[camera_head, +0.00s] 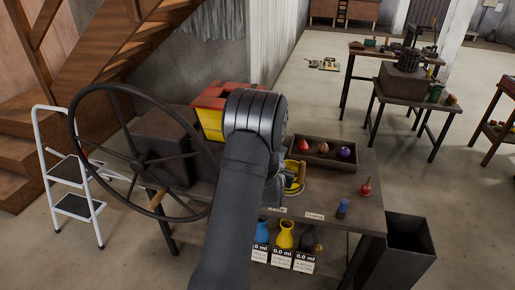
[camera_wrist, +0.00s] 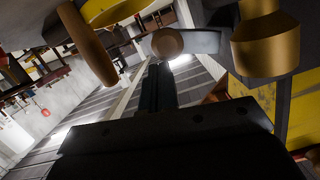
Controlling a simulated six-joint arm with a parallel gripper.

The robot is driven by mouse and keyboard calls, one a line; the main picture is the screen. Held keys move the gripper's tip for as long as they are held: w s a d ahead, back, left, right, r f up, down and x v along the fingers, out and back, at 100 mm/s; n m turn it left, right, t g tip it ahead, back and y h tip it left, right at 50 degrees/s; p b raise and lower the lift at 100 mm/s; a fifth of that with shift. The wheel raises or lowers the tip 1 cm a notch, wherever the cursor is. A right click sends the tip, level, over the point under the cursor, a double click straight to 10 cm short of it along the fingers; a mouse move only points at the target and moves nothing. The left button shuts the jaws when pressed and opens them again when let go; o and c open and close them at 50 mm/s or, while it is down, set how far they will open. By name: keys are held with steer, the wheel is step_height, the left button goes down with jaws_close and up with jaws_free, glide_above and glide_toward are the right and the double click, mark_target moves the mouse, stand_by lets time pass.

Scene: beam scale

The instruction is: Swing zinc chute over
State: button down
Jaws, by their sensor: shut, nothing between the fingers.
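I cannot pick out the zinc chute for certain. In the wrist view a grey metal piece (camera_wrist: 203,42) beside a round brass end (camera_wrist: 167,43) may be part of it. My gripper (camera_wrist: 157,72) shows in the wrist view as dark fingers, shut and empty, pointing towards these parts; I cannot tell whether it touches them. In the head view my arm hides most of the gripper and the middle of the bench. A yellow rounded part (camera_head: 295,178) shows just right of my arm.
A large dark handwheel (camera_head: 140,160) stands left of my arm, before a dark box (camera_head: 165,140). A red-and-yellow box (camera_head: 208,118) is behind. A tray (camera_head: 325,164) holds coloured bulbs. Vases (camera_head: 285,235) with "0.0 ml" labels stand below. A brass cylinder (camera_wrist: 265,45) is close in the wrist view.

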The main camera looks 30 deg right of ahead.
step_height(320, 180, up, 4)
steer(key=s+d, duration=0.1)
steer(key=s+v, duration=0.1)
steer(key=v, duration=1.9)
steer(key=shift+d+f, duration=0.25)
steer(key=shift+d, duration=0.15)
steer(key=shift+w, duration=0.15)
steer(key=x, duration=1.8)
steer(key=shift+w+a, duration=0.3)
steer(key=shift+w, duration=0.05)
